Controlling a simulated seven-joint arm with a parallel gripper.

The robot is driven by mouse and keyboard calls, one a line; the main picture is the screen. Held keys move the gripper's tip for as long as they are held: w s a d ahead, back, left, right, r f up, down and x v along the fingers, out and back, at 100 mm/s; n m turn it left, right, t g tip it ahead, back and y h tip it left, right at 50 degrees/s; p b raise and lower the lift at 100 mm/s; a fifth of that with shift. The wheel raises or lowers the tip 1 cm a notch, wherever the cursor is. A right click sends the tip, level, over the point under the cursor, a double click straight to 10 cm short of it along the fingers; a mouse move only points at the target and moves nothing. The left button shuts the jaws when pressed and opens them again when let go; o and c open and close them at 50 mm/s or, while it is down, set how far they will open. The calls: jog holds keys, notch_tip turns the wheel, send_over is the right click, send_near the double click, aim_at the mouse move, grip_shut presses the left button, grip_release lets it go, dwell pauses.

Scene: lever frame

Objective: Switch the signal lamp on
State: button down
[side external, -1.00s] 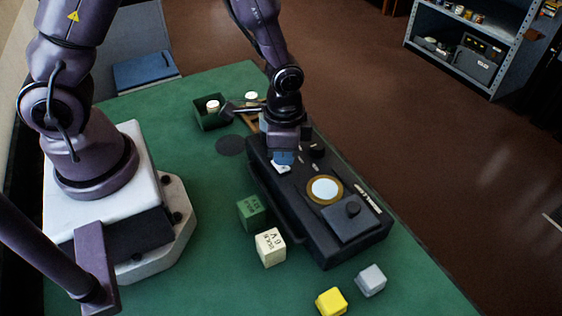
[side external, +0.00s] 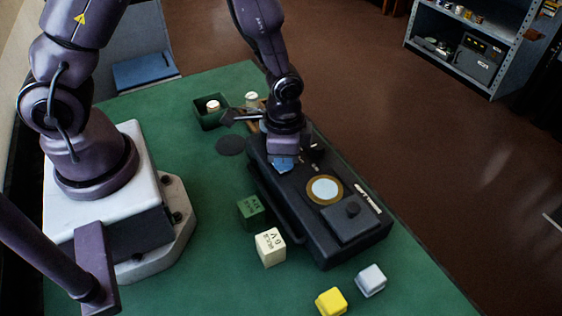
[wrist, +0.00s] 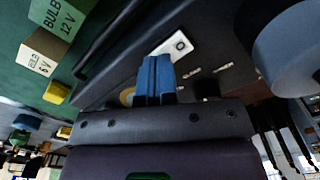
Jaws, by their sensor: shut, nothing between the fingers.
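The black lever frame (side external: 300,215) lies on the green table. Its round signal lamp (side external: 324,190) has a pale lens in a brass ring; I cannot tell a glow. My gripper (side external: 282,168) is shut and empty, its blue fingertips low over the frame's far end. In the wrist view the fingertips (wrist: 157,62) are together beside a white plate (wrist: 176,45) with a dark round spot. Whether they touch it is unclear. Small pale labels (wrist: 222,68) and dark levers sit beside it. The lamp's ring (wrist: 127,96) is mostly hidden behind the fingers.
A green bulb box (side external: 251,212) and a cream bulb box (side external: 270,247) stand left of the frame. Yellow (side external: 331,301) and grey (side external: 371,279) blocks lie near the front. A green bin (side external: 210,113) is at the back.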

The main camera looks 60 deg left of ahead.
jog(key=shift+f, duration=0.2)
jog(key=shift+r, duration=3.55)
jog(key=shift+s, duration=0.1)
jog(key=s+a+r+n+t, duration=0.2)
jog(key=s+r, duration=0.3)
jog(key=r, duration=0.5)
jog(key=s+a+r+n+t, duration=0.3)
jog(key=s+r+n, duration=0.1)
jog(key=r, duration=0.7)
jog(key=shift+s+r+t, duration=0.15)
jog(key=shift+s+t, duration=0.15)
jog(key=shift+s, duration=0.45)
jog(key=shift+a, duration=0.1)
